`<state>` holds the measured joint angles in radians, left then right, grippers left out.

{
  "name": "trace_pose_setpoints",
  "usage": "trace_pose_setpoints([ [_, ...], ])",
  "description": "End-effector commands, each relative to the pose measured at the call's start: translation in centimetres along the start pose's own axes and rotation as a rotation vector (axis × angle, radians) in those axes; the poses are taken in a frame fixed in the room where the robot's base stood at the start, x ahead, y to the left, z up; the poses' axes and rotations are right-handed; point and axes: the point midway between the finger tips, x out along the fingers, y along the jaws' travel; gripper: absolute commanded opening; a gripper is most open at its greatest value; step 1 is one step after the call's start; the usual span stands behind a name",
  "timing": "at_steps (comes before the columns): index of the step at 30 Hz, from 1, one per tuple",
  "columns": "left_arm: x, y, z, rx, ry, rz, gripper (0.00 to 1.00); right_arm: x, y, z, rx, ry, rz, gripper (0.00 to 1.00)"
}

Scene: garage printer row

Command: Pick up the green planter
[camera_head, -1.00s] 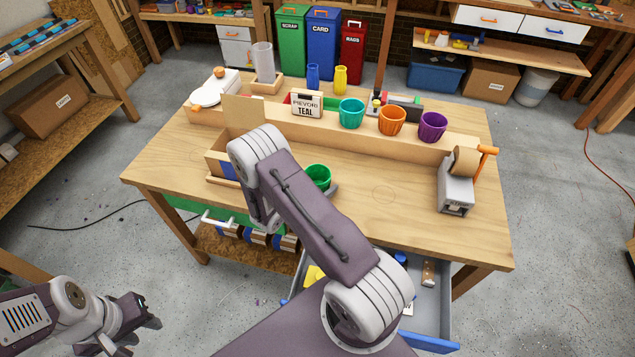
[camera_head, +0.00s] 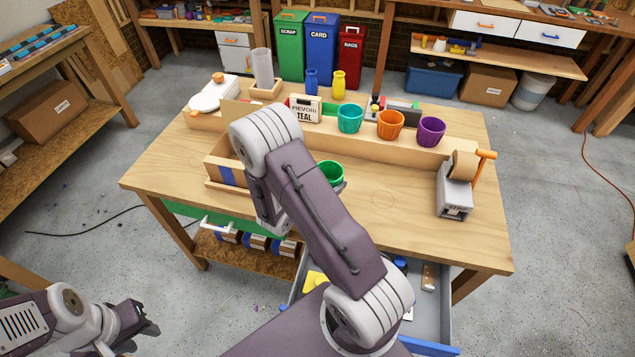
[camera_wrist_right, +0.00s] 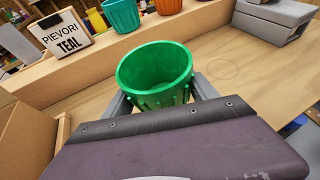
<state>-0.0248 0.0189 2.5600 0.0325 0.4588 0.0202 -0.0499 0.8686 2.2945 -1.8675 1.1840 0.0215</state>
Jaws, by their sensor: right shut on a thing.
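The green planter (camera_head: 330,172) is a small ribbed pot, partly hidden behind my right arm in the head view. In the right wrist view the green planter (camera_wrist_right: 156,76) is upright and empty, between the two grey fingers of my right gripper (camera_wrist_right: 160,98). The right gripper is shut on it. In the head view one fingertip shows at the planter's right side, and the rest of that gripper is hidden by the arm. My left gripper (camera_head: 138,322) is low at the left, away from the workbench and empty, its jaws apart.
Teal (camera_head: 350,118), orange (camera_head: 390,125) and purple (camera_head: 431,131) pots stand on the raised ledge behind. A PIEVORI TEAL sign (camera_head: 305,109) is left of them. A cardboard box (camera_head: 222,172) is left of my right arm. A grey tape dispenser (camera_head: 454,197) stands right. An open drawer (camera_head: 430,300) is in front.

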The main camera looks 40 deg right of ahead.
Motion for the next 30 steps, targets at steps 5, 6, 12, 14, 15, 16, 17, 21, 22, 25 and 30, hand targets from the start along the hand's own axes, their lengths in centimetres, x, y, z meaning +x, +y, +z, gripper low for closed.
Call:
trace_pose_setpoints([
  [5,0.3,0.0,0.0,0.0,0.0,0.0,0.36,-1.2,-3.9,2.0,0.001,-0.001,-0.001,0.24],
  [6,0.3,0.0,0.0,0.0,0.0,0.0,0.36,-1.5,-4.7,2.4,0.002,-0.001,-0.001,0.24],
  [12,-3.6,0.1,-0.4,0.0,0.0,0.0,0.36,-2.2,-6.1,4.0,-0.007,-0.002,-0.005,0.24],
  [14,-4.4,0.1,-0.5,0.0,0.0,0.0,0.36,-2.3,-6.4,4.0,-0.006,-0.002,-0.005,0.24],
  [15,-4.8,0.1,-0.5,0.0,0.0,0.0,0.36,-2.4,-6.6,4.1,-0.005,-0.001,-0.004,0.24],
  [16,-5.1,0.1,-0.5,0.0,0.0,0.0,0.36,-2.4,-6.7,4.1,-0.005,-0.001,-0.003,0.24],
  [17,-5.3,0.1,-0.6,0.0,0.0,0.0,0.36,-2.4,-6.8,4.1,-0.003,-0.002,-0.002,0.24],
  [21,-5.8,0.1,-0.6,0.0,0.0,0.0,0.36,-2.4,-7.2,3.9,-0.001,0.0,-0.001,0.24],
  [22,-5.8,0.1,-0.6,0.0,0.0,0.0,0.36,-2.4,-7.2,3.8,-0.001,0.0,0.0,0.24],
  [25,-5.7,0.1,-0.6,0.0,0.0,0.0,0.36,-2.3,-7.2,3.7,0.0,0.0,0.001,0.24],
  [30,-5.6,0.1,-0.6,0.0,0.0,0.0,0.36,-2.3,-7.2,3.7,0.001,0.0,0.001,0.24],
])
